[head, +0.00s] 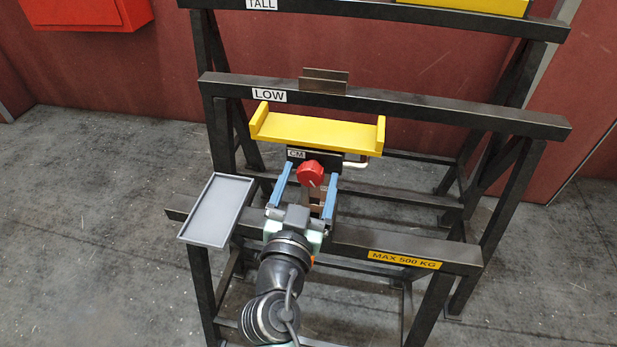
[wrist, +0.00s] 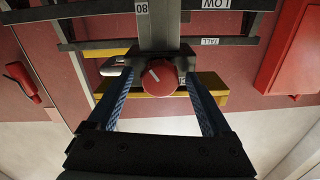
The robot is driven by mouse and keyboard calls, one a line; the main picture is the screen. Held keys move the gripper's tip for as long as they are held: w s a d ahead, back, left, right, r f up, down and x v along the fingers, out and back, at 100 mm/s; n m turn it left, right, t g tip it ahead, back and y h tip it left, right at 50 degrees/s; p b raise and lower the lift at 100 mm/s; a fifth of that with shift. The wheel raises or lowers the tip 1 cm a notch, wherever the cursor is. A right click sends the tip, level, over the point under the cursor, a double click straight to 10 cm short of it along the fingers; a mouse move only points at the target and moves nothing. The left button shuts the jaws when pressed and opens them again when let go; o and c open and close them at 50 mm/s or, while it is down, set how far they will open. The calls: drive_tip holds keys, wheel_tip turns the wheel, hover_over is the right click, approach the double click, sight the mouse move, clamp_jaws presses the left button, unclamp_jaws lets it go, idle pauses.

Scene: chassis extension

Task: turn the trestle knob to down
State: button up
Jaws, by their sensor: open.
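The red trestle knob (head: 310,173) sits on the dark block labelled CM, under a yellow cradle (head: 318,132). In the wrist view the round knob (wrist: 160,80) shows a white pointer mark toward its upper left; that view looks upside down, since its labels are inverted. My gripper (head: 308,175) is open, with its blue fingers one on each side of the knob. In the wrist view a gap shows between each finger and the knob, and nothing is held. How deep the fingertips reach around the knob I cannot tell.
A black rack surrounds the knob, with a LOW rail (head: 400,105) behind and a MAX 500 KG front rail (head: 455,258). A grey tray (head: 214,236) stands left of my gripper. A white handle (head: 358,163) sticks out right of the block. A red box (head: 92,14) hangs on the wall.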

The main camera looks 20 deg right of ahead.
clamp_jaws()
idle(0.4)
